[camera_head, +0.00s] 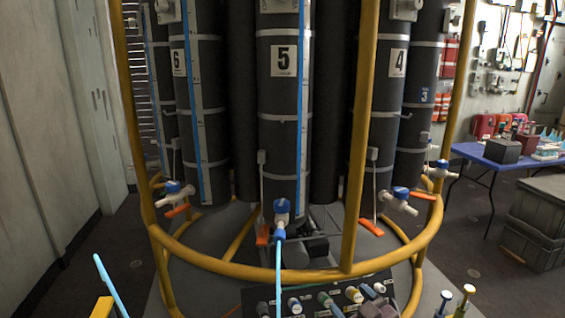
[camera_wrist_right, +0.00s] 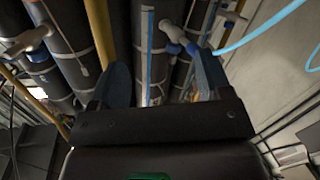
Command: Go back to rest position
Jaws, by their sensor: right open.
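My right gripper (camera_wrist_right: 160,78) shows in the right wrist view, with its two blue-grey fingers spread apart. I see nothing held between them. Dark cylinders and a valve with a white and blue body (camera_wrist_right: 180,38) show beyond the fingers. I cannot make out either gripper clearly in the head view. My left gripper is not in view.
A yellow tubular frame (camera_head: 350,180) surrounds numbered dark cylinders (camera_head: 283,110). A light-blue hose (camera_head: 279,275) hangs from the valve (camera_head: 281,207) under cylinder 5. A connector panel (camera_head: 255,295) stands low in front. A blue table (camera_head: 470,151) and grey crates (camera_head: 540,205) are at right.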

